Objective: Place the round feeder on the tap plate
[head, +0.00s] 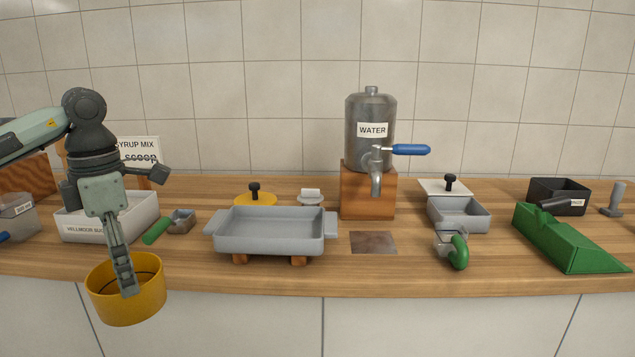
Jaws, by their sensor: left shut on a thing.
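The round feeder (150,304) is a yellow, open-topped round tub at the lower left of the head view. My left gripper (128,288) points down and is shut on its wall; the fingers hide part of the rim. The feeder is held in front of the counter's front edge, slightly tilted. The tap plate (373,242) is a flat brown square on the counter, in front of the water tap (376,180). Nothing stands on it. The feeder is well to the left of the plate. My right gripper is not in view.
A grey tray (270,243) on wooden feet stands between feeder and plate. The water tank (371,115) sits on a wooden block behind the plate. A green-handled tool (459,252), a grey box (459,222) and a green wedge (566,240) stand right. A white bin (85,227) is left.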

